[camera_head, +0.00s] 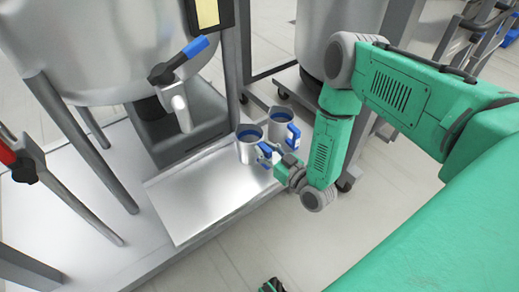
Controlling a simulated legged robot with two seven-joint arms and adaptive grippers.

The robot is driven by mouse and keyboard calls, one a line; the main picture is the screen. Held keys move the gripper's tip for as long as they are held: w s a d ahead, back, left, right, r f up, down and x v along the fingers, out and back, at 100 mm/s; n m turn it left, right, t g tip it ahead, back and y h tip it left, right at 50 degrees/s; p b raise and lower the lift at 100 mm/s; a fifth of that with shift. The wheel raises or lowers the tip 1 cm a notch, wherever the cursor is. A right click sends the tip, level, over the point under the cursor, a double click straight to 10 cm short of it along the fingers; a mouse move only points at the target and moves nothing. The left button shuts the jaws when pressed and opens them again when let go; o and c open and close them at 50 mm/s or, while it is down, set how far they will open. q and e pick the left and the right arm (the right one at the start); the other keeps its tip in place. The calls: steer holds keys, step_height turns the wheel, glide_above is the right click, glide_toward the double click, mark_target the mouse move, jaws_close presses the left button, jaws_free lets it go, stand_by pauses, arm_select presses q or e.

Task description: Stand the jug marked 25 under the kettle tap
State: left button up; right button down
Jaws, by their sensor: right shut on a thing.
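A steel jug (249,151) with a blue handle stands at the right end of the metal tray (190,205). A second steel jug (279,117) with a blue handle (293,135) is just behind it to the right. No number on either jug is readable, so I cannot tell which is marked 25. My right gripper (272,158) is shut at the nearer jug's handle, which it partly hides. The kettle tap (178,104), with a blue lever (188,56), hangs from the kettle (100,45), left of the jugs.
A red-handled valve (22,160) is at the far left. Kettle legs (70,140) and an upright post (233,75) stand around the tray. The tray under and left of the nearer jug is bare. Another steel vessel (315,40) stands behind.

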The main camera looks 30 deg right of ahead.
step_height(320, 180, up, 10)
steer(key=p, duration=0.4)
step_height(320, 180, up, 3)
steer(key=p, duration=0.3)
steer(key=shift+f, duration=0.1)
